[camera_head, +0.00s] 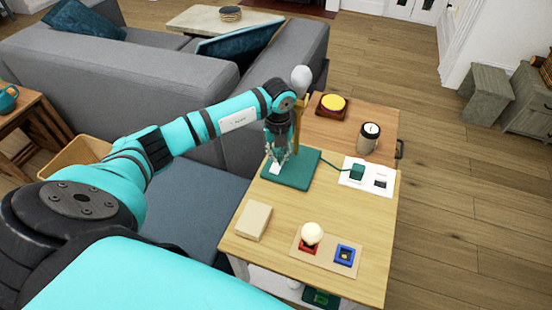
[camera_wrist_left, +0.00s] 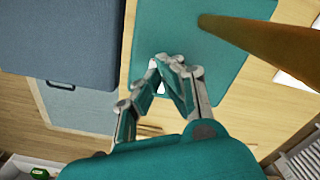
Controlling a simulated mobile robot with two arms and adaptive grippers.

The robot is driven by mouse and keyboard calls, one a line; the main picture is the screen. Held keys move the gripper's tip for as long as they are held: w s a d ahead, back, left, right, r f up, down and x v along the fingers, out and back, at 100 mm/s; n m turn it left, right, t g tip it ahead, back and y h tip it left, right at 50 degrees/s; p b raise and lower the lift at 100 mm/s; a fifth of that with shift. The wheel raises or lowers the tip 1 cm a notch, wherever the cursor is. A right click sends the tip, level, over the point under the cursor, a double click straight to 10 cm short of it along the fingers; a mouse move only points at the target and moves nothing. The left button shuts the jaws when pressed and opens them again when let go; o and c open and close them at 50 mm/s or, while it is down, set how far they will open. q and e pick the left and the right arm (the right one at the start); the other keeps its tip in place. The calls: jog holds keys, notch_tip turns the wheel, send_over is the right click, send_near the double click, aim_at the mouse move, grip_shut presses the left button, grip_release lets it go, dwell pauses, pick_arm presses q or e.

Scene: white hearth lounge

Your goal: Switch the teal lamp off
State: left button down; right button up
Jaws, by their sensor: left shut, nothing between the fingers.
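The teal lamp has a flat teal base (camera_head: 301,173) on the wooden table, a brass pole (camera_head: 304,108) and a pale bulb (camera_head: 301,78). A teal cord runs from the base to a teal plug (camera_head: 356,172) on a white plate (camera_head: 368,185). My left gripper (camera_head: 275,165) is shut and empty, pointing down over the left part of the base. A small white piece, maybe the switch, shows at its fingertips, partly hidden. In the left wrist view the shut fingertips (camera_wrist_left: 170,62) are over the teal base (camera_wrist_left: 190,45), with the brass pole (camera_wrist_left: 265,35) to the right. Contact is unclear.
A yellow button (camera_head: 333,103) and a dark-lidded cup (camera_head: 368,138) stand at the table's back. A cream block (camera_head: 253,221), a bulb in a red socket (camera_head: 311,235) and a blue square piece (camera_head: 344,254) are at the front. A grey sofa (camera_head: 120,75) stands behind.

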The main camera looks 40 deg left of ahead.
pick_arm(q)
jog(key=shift+f+b, duration=0.4)
jog(key=shift+f, duration=0.25)
jog(key=shift+r, duration=0.1)
notch_tip(320, 180, up, 3)
jog(key=p, duration=0.3)
jog(key=shift+r, duration=0.15)
notch_tip(320, 180, up, 4)
jog(key=p, duration=0.3)
jog(key=shift+f, duration=0.2)
jog(key=shift+s, duration=0.1)
dwell(0.3)
